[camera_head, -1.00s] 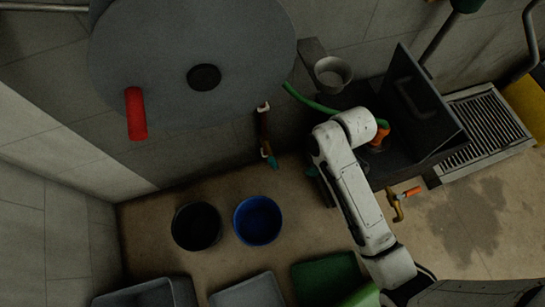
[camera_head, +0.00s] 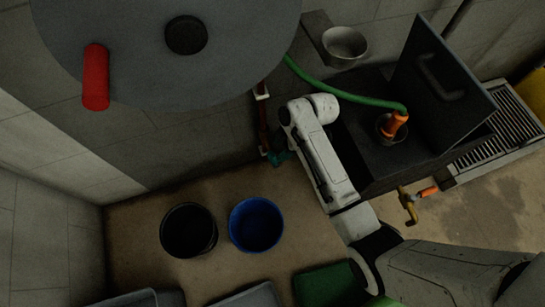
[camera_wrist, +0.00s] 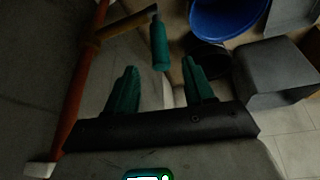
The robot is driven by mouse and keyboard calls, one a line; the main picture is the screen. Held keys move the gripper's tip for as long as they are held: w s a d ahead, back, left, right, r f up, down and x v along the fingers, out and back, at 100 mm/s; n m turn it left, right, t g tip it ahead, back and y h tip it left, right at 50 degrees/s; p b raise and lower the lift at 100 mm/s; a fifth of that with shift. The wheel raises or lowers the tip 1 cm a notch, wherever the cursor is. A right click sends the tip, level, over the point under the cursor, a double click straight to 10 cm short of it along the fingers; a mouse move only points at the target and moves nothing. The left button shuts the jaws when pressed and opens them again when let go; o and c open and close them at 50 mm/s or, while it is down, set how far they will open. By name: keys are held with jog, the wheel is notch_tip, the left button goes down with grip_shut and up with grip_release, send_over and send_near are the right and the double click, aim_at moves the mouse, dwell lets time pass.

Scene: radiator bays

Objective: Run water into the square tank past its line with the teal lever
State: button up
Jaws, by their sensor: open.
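The teal lever (camera_head: 279,158) sits at the lower end of a red-brown pipe (camera_head: 263,122) on the wall. In the wrist view the teal lever (camera_wrist: 160,45) is just beyond my gripper (camera_wrist: 160,85), roughly in line with the gap between its two teal fingers. The fingers are apart and hold nothing. My arm hides the gripper in the head view. A dark square tank (camera_head: 372,172) with a raised lid (camera_head: 440,85) stands right of my arm. A green hose (camera_head: 345,95) ends there in an orange nozzle (camera_head: 394,124). I cannot make out a line or water level.
A black bucket (camera_head: 188,231) and a blue bucket (camera_head: 256,225) stand on the floor left of my arm. A large grey disc (camera_head: 150,50) with a red handle (camera_head: 95,77) hangs above. A brass tap (camera_head: 408,205) with an orange handle is at right.

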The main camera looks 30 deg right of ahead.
aim_at(273, 156)
jog(key=b+x, duration=0.2)
jog(key=x, duration=0.5)
jog(key=shift+a+f, duration=0.1)
jog(key=shift+f, duration=0.1)
grip_shut()
dwell(0.4)
